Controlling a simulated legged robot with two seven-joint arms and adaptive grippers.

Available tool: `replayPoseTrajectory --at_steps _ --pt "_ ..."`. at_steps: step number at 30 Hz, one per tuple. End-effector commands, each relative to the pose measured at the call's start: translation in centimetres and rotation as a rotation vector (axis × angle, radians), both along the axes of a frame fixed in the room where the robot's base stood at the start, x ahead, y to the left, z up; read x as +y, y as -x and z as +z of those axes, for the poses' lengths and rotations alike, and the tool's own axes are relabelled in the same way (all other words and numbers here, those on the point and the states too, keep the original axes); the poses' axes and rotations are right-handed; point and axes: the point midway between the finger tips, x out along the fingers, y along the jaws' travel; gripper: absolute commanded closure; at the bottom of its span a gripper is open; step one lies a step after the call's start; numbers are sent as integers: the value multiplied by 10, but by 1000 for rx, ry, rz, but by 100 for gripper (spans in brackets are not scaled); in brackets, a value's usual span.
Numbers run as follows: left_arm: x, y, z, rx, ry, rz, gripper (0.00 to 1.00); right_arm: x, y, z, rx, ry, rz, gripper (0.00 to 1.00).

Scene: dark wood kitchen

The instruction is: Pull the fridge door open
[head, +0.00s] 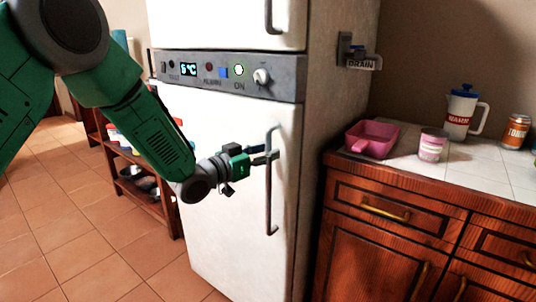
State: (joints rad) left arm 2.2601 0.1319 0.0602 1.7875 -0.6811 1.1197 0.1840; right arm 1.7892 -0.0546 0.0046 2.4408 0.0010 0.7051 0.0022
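The white fridge (222,128) stands in the middle of the head view, with a grey control panel (215,73) between its upper and lower doors. The lower door (228,225) looks shut against the body. Its vertical grey bar handle (269,205) is near the door's right edge. My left gripper (264,157) reaches in from the left, with its dark fingertips at the upper part of this handle. The fingers overlap the bar, and I cannot tell whether they are closed on it. The upper door's handle (269,16) is free. My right gripper is out of view.
A wooden counter with drawers (390,212) stands right of the fridge, bearing a pink tray (371,138), a pink-and-white tub (431,145), a jug (460,112) and a can (516,131). A low shelf (140,185) stands left of the fridge. Tiled floor (75,240) is clear in front-left.

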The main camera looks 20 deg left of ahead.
Motion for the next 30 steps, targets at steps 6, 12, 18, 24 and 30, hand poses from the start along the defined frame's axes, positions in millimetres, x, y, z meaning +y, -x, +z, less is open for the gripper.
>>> replayPoseTrajectory --at_steps 6,12,18,24,30 --pt "-5 -3 1 0 -2 -1 64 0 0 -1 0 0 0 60" --pt "-6 -3 1 0 -4 -1 89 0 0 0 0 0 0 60" --pt "-5 -3 1 0 -1 -3 100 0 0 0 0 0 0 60" --pt "-3 2 0 2 -2 -10 100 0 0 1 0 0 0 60" --pt "9 21 1 6 -2 -45 100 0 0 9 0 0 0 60"
